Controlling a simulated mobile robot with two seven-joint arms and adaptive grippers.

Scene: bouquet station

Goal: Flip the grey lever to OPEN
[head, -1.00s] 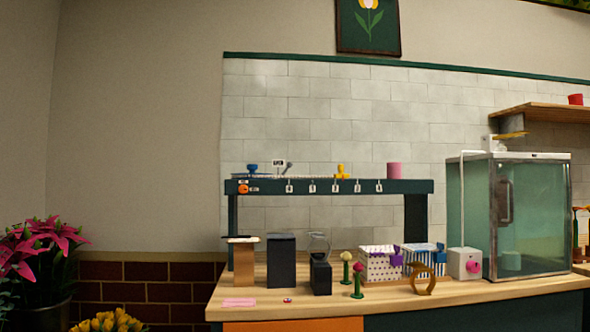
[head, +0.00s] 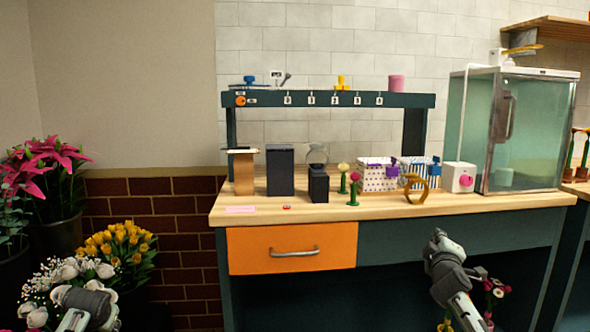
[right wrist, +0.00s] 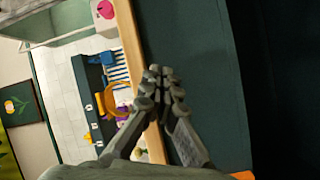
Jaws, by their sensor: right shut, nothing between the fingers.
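The small grey lever (head: 286,79) stands on top of the dark green shelf (head: 330,100) at the back of the workbench, tilted up to the right. A small sign (head: 276,74) is beside it, its text too small to read. My right gripper (head: 437,237) is shut and empty in front of the bench's front edge, well below and right of the lever. In the right wrist view its fingertips (right wrist: 160,78) meet near the wooden bench edge. My left gripper (head: 85,303) is partly in view at the lower left, over white flowers; its fingers are unclear.
On the shelf are a blue knob (head: 249,80), a yellow piece (head: 341,83) and a pink cylinder (head: 396,84). A glass tank (head: 525,130) is at right. An orange drawer (head: 290,248) is shut.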

